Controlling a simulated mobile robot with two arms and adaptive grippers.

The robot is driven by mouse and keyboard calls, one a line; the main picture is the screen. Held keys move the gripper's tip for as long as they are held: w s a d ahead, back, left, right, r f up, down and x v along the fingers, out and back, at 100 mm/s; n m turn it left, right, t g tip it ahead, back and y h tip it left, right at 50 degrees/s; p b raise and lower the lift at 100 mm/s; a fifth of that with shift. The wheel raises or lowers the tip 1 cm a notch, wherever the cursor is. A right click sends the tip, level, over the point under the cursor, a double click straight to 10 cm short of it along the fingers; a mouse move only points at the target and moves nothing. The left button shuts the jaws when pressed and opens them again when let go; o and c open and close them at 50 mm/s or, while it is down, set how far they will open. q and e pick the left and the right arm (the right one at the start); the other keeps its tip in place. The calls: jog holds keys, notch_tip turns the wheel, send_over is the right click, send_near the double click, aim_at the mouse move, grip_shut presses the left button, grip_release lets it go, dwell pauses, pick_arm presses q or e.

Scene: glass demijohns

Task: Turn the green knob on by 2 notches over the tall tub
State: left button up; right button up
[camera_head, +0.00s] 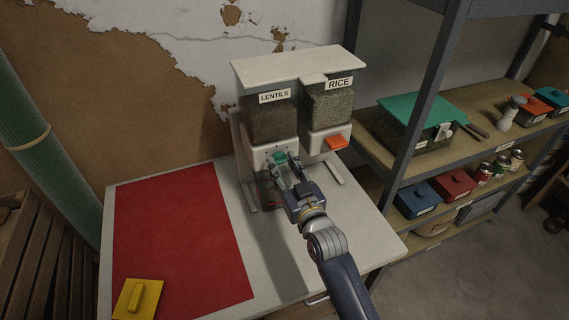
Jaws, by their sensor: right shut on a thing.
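A two-bin dispenser stands on the white table, with a lentils bin (270,122) on the left and a rice bin (331,107) on the right. The green knob (280,157) is on the front below the lentils bin. My right gripper (287,170) reaches up from the lower right and is shut on the green knob. An orange knob (336,142) is below the rice bin. A dark container (265,193) shows in part under the lentils outlet, mostly behind my gripper; I cannot tell if it is the tall tub. My left gripper is not in view.
A red mat (180,235) covers the table's left part, with a yellow lid-like piece (134,299) at its front corner. A metal shelf with a green-lidded box (413,125), smaller boxes and cans stands at right. Bare table lies right of the dispenser.

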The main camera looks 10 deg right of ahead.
jog(key=m+p, duration=0.1)
jog(key=m, duration=0.2)
jog(key=shift+m+p, duration=0.35)
jog(key=shift+m, duration=1.15)
jog(key=shift+f, duration=0.1)
jog(key=o, duration=1.1)
jog(key=shift+c, duration=0.2)
jog(key=s+d, duration=0.2)
jog(key=s, duration=0.9)
jog(key=shift+s+d, duration=0.15)
jog(key=shift+s, duration=0.25)
